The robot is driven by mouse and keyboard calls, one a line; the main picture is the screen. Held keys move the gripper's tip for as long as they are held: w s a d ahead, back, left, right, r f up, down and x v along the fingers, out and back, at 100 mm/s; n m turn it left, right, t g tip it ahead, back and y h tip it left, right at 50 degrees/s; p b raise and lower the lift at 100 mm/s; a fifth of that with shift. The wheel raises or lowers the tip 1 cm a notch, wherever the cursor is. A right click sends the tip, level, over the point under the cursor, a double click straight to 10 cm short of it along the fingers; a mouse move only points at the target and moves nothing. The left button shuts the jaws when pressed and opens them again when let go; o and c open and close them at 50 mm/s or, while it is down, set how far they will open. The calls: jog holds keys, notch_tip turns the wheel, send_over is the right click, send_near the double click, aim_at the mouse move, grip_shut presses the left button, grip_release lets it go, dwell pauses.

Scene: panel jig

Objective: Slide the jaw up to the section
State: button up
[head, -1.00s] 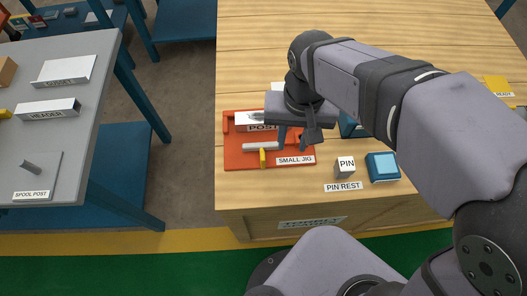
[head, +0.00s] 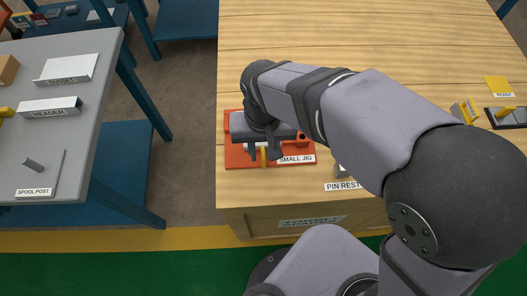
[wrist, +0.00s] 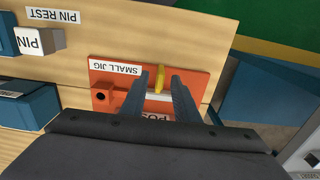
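The orange small jig (head: 232,155) lies on the wooden bench, and it also shows in the wrist view (wrist: 200,80). The jaw is a pale bar (wrist: 158,97) across the jig with a yellow handle (wrist: 160,78); the handle's end also shows in the head view (head: 263,158). The section, labelled POST (wrist: 153,117), lies behind the jaw, mostly hidden by my gripper. My gripper (wrist: 161,80) is open above the jig. Its fingertips appear either side of the yellow handle, with gaps visible. I cannot tell whether they touch the bar.
The white PIN block (wrist: 38,41) stands beside the jig, with blue holders (wrist: 30,108) near it. A dark tray (head: 511,117) and a yellow READY card (head: 498,86) are at the bench's right. A grey side table (head: 80,130) stands left across a gap.

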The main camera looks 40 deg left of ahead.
jog(key=shift+f, duration=0.95)
grip_shut()
jog(key=shift+w+a+p, duration=0.85)
jog(key=shift+w+a, duration=0.9)
grip_release()
jog(key=shift+r, duration=0.1)
jog(key=shift+r+b, duration=0.4)
jog(key=shift+r, duration=3.2)
